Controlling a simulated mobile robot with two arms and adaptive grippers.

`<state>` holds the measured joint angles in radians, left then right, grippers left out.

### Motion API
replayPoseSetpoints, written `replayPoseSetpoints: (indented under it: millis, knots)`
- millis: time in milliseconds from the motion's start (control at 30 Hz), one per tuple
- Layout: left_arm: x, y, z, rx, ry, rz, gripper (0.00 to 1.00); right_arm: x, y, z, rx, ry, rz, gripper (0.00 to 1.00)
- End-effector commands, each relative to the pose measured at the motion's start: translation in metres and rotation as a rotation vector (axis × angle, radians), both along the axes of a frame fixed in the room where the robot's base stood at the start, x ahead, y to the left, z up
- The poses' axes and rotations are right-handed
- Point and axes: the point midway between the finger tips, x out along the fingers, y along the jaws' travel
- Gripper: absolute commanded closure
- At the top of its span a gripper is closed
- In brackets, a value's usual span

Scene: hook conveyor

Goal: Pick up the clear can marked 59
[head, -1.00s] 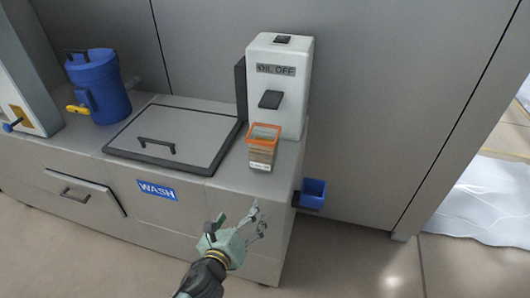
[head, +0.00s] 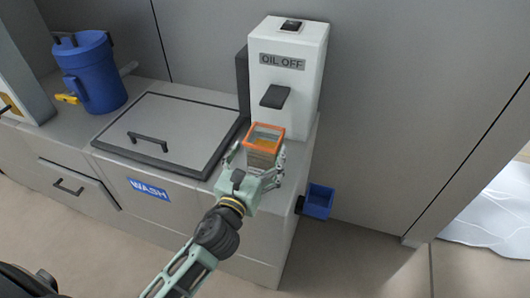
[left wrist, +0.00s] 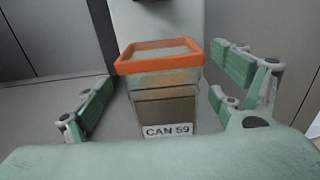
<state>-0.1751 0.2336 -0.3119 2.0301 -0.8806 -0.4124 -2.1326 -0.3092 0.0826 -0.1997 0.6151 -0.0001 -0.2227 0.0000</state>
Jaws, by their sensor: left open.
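The clear can marked 59 (head: 264,146) has an orange rim and brownish contents. It stands upright on the counter in front of the white oil dispenser. In the left wrist view the can (left wrist: 165,95) faces me with its label "CAN 59" readable. My left gripper (head: 262,160) is open, with one finger on each side of the can. In the left wrist view a gap shows between the can and each finger of the left gripper (left wrist: 163,88). The can's lower part is partly hidden by the gripper in the head view. My right gripper is not in view.
The white dispenser (head: 287,85) marked "OIL OFF" stands right behind the can, its black spout above it. A lidded wash basin (head: 170,125) is to the left, with a blue jug (head: 92,75) beyond. A small blue bin (head: 319,201) hangs off the counter's right side.

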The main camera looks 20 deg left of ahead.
Motion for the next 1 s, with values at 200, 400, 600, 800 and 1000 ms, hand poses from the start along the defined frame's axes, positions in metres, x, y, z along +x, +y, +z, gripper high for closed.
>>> replayPoseSetpoints:
  millis: [200, 400, 600, 800, 1000]
  knots:
    - [0.033, -0.002, -0.003, 0.0, -0.001, 0.001, 0.12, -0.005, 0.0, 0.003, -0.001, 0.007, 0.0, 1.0]
    - [0.044, -0.003, -0.004, -0.002, 0.0, -0.001, 0.12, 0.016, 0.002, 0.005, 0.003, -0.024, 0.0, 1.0]
    - [0.043, -0.003, -0.005, -0.001, 0.0, -0.001, 0.16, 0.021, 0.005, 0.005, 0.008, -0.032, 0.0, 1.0]
    - [0.043, -0.003, -0.005, -0.001, 0.001, -0.001, 0.33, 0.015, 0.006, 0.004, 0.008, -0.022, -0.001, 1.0]
    - [0.043, -0.003, -0.005, -0.001, 0.001, -0.001, 0.51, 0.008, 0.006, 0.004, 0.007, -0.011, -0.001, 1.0]
